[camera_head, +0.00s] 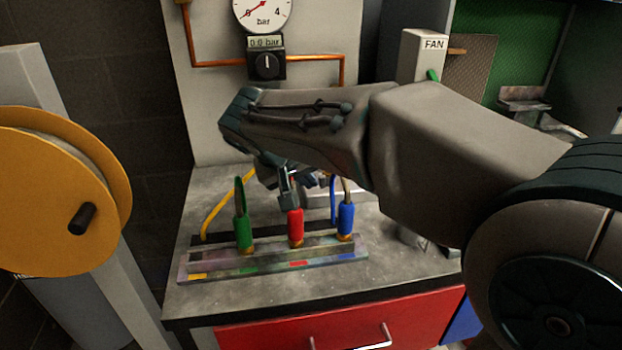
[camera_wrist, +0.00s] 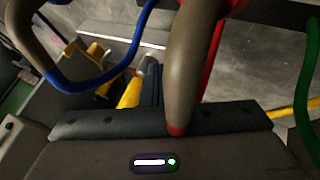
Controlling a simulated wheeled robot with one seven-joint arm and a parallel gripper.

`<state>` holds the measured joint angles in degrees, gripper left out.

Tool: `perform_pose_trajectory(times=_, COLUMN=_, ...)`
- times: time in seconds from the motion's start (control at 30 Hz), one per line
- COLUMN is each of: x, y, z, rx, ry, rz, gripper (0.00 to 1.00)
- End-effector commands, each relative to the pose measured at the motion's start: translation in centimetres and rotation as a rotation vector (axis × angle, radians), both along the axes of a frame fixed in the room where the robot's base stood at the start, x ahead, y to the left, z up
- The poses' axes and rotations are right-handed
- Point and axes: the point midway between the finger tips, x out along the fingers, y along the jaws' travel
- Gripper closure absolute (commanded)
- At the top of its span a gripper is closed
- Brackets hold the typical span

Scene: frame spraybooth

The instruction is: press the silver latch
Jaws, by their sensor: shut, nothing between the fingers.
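I cannot make out the silver latch for certain in either view; my arm and the hoses cover part of the bench. My gripper (camera_head: 287,198) points down over the bench, its fingers shut and empty. In the head view its tips appear just above or behind the red plug (camera_head: 295,227); I cannot tell whether they touch it. A pale silvery block (camera_head: 322,190) shows partly behind my gripper. In the wrist view a thick grey-brown tube with a red end (camera_wrist: 192,75) crosses close to the camera and hides much of the finger area.
A green plug (camera_head: 244,232) and a blue plug (camera_head: 346,220) stand upright in the connector rail (camera_head: 215,268). Hoses loop near my gripper. A gauge (camera_head: 262,12) and a FAN box (camera_head: 424,55) are behind. A yellow reel (camera_head: 45,190) stands left. A red drawer (camera_head: 290,335) is below.

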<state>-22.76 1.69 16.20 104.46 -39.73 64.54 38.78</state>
Motion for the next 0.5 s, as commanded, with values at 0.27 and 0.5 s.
perform_pose_trajectory(times=0.27, x=0.15, y=-0.22, z=0.02, rx=0.000, ry=0.000, rz=-0.007, gripper=1.00)
perform_pose_trajectory(times=0.5, x=0.58, y=0.63, z=0.04, rx=0.000, ry=0.001, rz=-0.008, gripper=1.00)
